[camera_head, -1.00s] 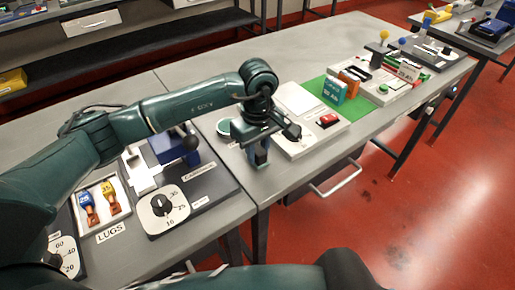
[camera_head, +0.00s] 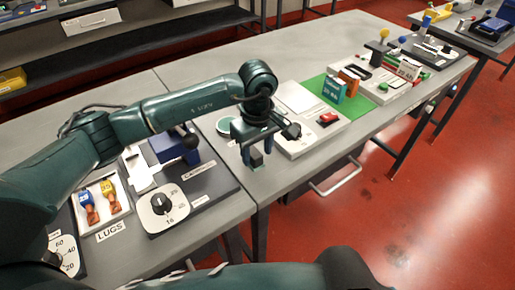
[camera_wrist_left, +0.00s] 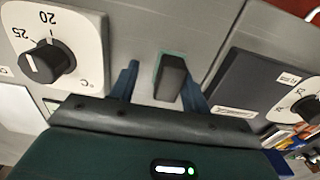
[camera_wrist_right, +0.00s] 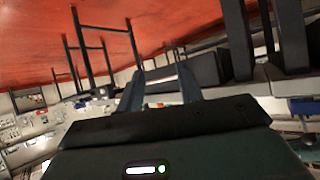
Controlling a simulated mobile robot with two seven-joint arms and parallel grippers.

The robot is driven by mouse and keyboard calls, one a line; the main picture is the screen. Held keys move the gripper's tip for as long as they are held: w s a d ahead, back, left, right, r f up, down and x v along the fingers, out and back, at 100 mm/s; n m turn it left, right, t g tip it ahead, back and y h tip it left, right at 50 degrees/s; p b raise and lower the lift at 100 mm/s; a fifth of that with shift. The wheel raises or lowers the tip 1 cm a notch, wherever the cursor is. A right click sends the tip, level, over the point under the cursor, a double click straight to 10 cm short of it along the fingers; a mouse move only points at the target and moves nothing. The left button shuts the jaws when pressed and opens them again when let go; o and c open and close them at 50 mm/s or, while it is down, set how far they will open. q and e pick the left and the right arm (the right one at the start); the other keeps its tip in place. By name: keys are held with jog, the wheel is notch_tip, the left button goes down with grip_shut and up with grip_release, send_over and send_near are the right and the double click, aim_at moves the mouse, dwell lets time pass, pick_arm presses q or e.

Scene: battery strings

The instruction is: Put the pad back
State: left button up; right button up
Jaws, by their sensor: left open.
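A small dark block with a green edge, which looks like the pad (camera_head: 256,158), rests on the grey table near the front edge. In the left wrist view the pad (camera_wrist_left: 171,78) stands between my left fingers, with gaps at its sides. My left gripper (camera_head: 256,153) is open just above and around it, not clamped on it. It also shows in the left wrist view (camera_wrist_left: 160,82). My right gripper (camera_wrist_right: 160,88) shows only in its own wrist view, with its fingers apart and nothing clearly held.
A light device with a red button (camera_head: 328,119) stands right of my left gripper, by a green mat (camera_head: 352,108) bearing small boxes. A round green-rimmed disc (camera_head: 224,126) lies behind the gripper. A dial panel (camera_head: 163,208) and lug tray (camera_head: 104,224) stand left.

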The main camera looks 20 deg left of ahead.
pick_arm(q)
notch_tip(320, 180, up, 5)
jog(key=shift+w+f+b, duration=0.1)
jog(key=shift+b, duration=0.55)
notch_tip(320, 180, up, 7)
jog(key=shift+r+b, duration=0.2)
jog(key=shift+b, duration=0.2)
pick_arm(e)
jog(key=shift+a+f, duration=0.2)
jog(key=shift+a, duration=0.15)
jog(key=shift+d+f, duration=0.1)
